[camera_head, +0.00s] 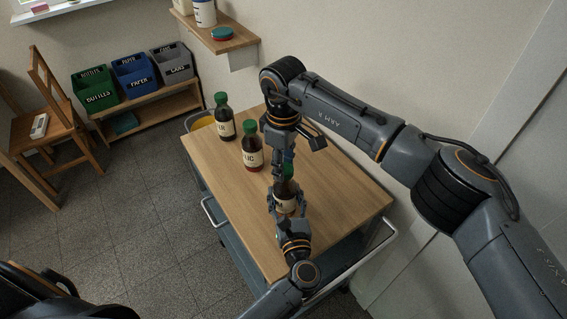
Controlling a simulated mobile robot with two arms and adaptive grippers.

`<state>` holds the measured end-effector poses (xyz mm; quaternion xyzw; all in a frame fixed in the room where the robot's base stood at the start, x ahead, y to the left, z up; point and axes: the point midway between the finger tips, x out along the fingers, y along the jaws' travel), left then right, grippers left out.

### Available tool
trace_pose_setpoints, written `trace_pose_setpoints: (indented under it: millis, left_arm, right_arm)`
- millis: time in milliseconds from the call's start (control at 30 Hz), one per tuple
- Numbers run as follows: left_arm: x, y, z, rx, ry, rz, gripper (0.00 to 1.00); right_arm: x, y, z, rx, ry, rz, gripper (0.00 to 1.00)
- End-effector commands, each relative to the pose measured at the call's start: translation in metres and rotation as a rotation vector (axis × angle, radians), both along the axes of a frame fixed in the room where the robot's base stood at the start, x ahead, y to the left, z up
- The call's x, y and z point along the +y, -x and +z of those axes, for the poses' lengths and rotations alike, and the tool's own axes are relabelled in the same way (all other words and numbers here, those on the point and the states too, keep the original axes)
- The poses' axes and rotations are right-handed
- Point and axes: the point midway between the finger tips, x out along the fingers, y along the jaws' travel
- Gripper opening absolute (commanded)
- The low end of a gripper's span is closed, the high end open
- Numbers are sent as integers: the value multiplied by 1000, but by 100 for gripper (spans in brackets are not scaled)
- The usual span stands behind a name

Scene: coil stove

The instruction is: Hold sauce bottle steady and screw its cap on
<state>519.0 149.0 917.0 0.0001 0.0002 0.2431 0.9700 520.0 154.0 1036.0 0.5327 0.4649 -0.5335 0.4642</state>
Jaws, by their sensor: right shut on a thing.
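The sauce bottle (285,204) stands upright on the wooden cart top (335,185), dark with a cream label. My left gripper (285,194) has its fingers around the bottle's body, one on each side. The green cap (289,171) is at the top of the bottle's neck. My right gripper (287,163) points down from above and is shut on the cap. The fingers partly hide the cap and neck, so I cannot tell how far the cap is threaded.
Two more dark bottles with green caps, one (251,157) near and one (225,128) farther back, stand left of my grippers. The cart's right side is clear. A wall shelf (228,42) holds a jar and a round lid. Labelled bins (133,75) and a chair (60,130) are at left.

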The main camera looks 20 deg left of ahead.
Motion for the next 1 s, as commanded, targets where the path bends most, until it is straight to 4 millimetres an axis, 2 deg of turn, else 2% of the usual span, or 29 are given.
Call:
trace_pose_setpoints:
  millis: [100, 367, 400, 500, 833, 1000]
  left_arm:
    - [-1, 0, 0, 0, -1, -1, 0]
    - [-1, 1, 0, 0, -1, -1, 0]
    - [-1, 1, 0, 0, -1, -1, 0]
    - [-1, 1, 0, 1, 0, -1, 0]
    - [0, 0, 0, 0, 0, -1, 0]
    - [0, 0, 0, 0, 0, 0, 0]
  right_arm:
    - [0, -1, 1, -3, -1, -62, 25]
    - [0, -2, 1, -4, -2, -69, 25]
    - [0, -2, 1, -4, -2, -68, 40]
    - [0, -1, 1, -3, -1, -68, 58]
    - [0, -1, 2, -2, -1, -66, 58]
    - [0, -1, 18, -2, -2, -65, 58]
